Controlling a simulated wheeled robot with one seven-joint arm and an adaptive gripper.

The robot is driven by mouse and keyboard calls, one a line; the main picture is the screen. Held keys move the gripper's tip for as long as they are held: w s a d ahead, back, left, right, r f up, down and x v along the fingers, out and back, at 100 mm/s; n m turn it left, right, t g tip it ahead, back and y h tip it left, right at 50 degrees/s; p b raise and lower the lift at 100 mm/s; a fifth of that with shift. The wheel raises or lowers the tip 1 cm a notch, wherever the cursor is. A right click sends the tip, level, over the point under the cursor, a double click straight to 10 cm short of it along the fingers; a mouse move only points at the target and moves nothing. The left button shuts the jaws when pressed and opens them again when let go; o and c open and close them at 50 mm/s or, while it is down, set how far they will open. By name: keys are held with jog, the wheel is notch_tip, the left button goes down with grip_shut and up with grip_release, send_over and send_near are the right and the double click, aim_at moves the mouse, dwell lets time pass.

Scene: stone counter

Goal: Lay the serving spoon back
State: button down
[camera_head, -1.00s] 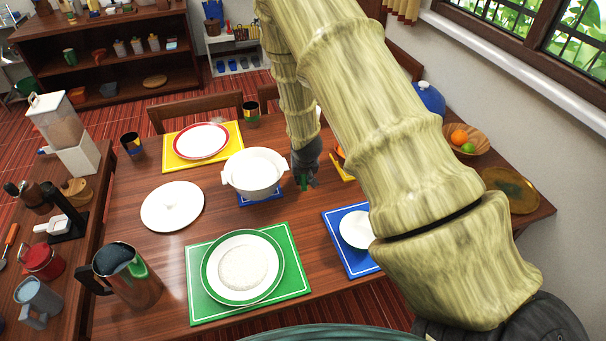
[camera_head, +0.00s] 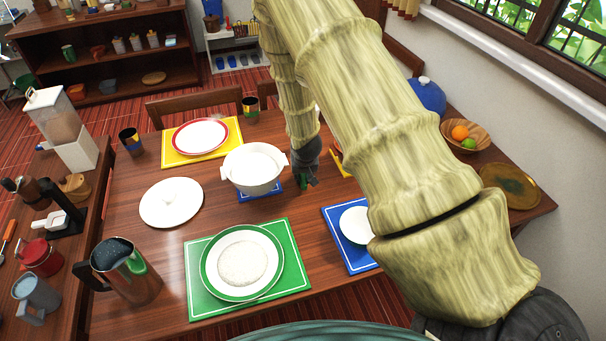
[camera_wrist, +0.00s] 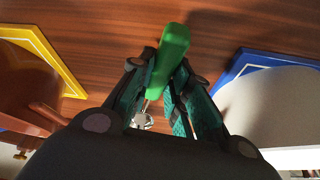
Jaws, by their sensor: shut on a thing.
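The serving spoon shows in the wrist view as a green handle (camera_wrist: 173,48) with a small metal part (camera_wrist: 143,120) lower down between the fingers. My gripper (camera_wrist: 158,85) is shut on the green handle. In the head view my gripper (camera_head: 305,182) is low over the table, just right of the white pot (camera_head: 253,171). A bit of green shows at its fingertips there. The bowl of the spoon is mostly hidden. I cannot tell whether the spoon touches the table.
The pot stands on a blue mat (camera_head: 245,196); its white lid (camera_head: 171,202) lies to the left. A yellow mat (camera_wrist: 48,52) with a brownish dish (camera_wrist: 30,95) is left in the wrist view. A green-rimmed plate (camera_head: 242,292) is nearer. Bare wood lies between pot and gripper.

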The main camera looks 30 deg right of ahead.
jog(key=shift+f, duration=0.4)
jog(key=c, duration=1.3)
grip_release()
jog(key=shift+o, duration=0.2)
